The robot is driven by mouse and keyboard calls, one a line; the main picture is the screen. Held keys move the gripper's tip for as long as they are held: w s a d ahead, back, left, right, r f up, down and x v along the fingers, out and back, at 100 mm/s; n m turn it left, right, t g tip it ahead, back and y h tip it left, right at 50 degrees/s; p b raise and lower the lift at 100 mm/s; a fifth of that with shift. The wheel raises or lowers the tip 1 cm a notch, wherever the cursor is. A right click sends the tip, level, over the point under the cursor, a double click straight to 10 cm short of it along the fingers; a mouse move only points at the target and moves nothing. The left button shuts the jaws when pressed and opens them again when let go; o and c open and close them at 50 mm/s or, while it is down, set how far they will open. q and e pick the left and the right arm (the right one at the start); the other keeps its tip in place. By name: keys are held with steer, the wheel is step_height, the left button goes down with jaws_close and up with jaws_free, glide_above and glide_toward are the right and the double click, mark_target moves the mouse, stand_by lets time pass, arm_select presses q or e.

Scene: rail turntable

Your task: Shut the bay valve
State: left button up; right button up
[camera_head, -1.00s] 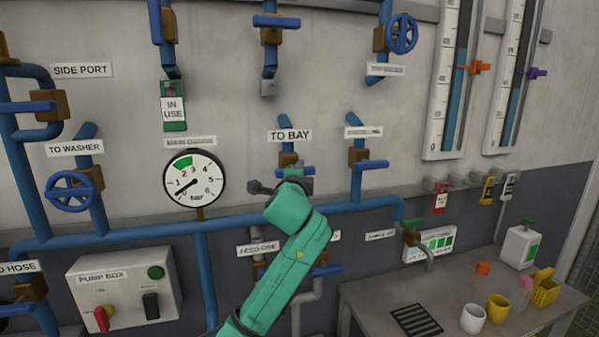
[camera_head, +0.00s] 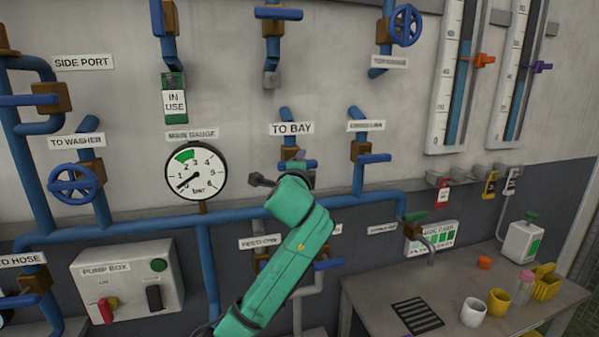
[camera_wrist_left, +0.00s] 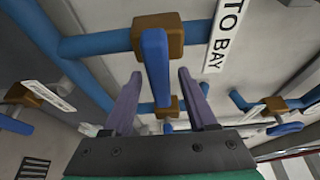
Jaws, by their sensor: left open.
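The TO BAY label (camera_head: 291,128) is on the wall above the bay valve. The valve has a brown body (camera_head: 291,153) on a blue pipe and a blue lever (camera_head: 304,163), partly hidden by my left arm. In the left wrist view the brown body (camera_wrist_left: 158,37) is at top centre, and its blue lever (camera_wrist_left: 155,65) appears to run across the pipe. My left gripper (camera_wrist_left: 160,88) is open, with a purple-grey finger on each side of the lever. I see a gap on both sides. In the head view its fingers are mostly hidden behind my green wrist.
The main gauge (camera_head: 196,172) is left of the valve, its needle low. The crossline valve lever (camera_head: 375,158) is close on the right. A feed valve lever (camera_head: 328,265) is below. A pump box (camera_head: 127,282) is lower left, and a bench (camera_head: 385,300) with cups is lower right.

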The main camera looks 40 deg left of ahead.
arm_select(q)
steer(key=b+v, duration=0.5)
steer(key=v, duration=0.9)
steer(key=shift+s, duration=0.1)
